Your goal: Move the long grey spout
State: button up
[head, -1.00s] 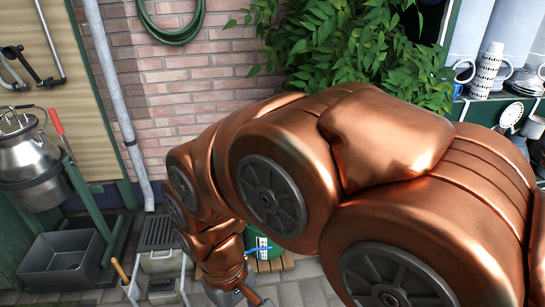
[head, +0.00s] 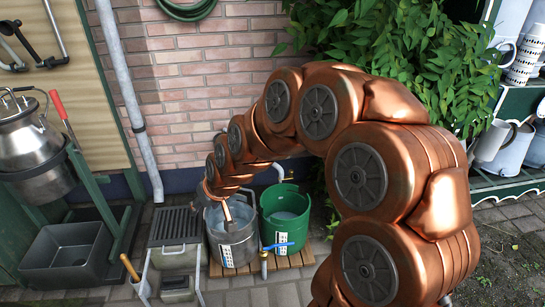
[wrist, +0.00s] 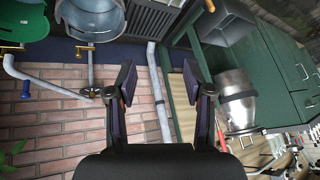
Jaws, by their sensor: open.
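The long grey spout (wrist: 55,88) shows in the wrist view, left of my gripper, against the brick wall. It runs from a brass fitting (wrist: 90,93) to a bent end near the green bucket (wrist: 22,30), and a blue grip (wrist: 25,92) sits on it. In the head view a short piece of the spout (head: 279,170) shows by the green bucket's back rim; my arm hides the rest. My gripper (wrist: 159,78) is open and empty, with its fingers apart from the spout.
A metal bucket (head: 233,254) and the green bucket (head: 285,226) stand on a wooden pallet (head: 290,262). A grey downpipe (head: 127,95) runs down the wall. A tilted milk can (head: 35,140) and grey trough (head: 65,256) are left. Leaves (head: 420,70) overhang at right.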

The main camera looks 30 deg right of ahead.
jog(key=w+d+f+m+t+h+b, duration=0.1)
jog(key=w+d+f+m+t+b, duration=0.15)
jog(key=w+d, duration=0.45)
jog(key=w+d+f+m+t+h+b, duration=0.1)
jog(key=w+d+f+t+h+b, duration=0.2)
jog(key=w, duration=0.8)
jog(key=w+d+f+m+t+h+b, duration=0.1)
jog(key=d+f+m+t+h, duration=0.3)
jog(key=d, duration=0.7)
jog(key=w+d+f+g+h+b, duration=0.1)
jog(key=d+f+h+b, duration=0.3)
jog(key=d, duration=0.7)
jog(key=shift+h, duration=0.5)
jog(key=shift+r+b+x, duration=0.1)
jog(key=shift+r+x, duration=0.15)
jog(key=shift+x, duration=1.1)
jog(key=shift+r+b+x, duration=0.1)
jog(key=shift+r+x, duration=0.15)
jog(key=shift+x, duration=1.1)
jog(key=shift+r+b+x, duration=0.1)
jog(key=shift+r+x, duration=0.15)
jog(key=shift+x, duration=1.1)
jog(key=shift+c, duration=0.4)
grip_shut()
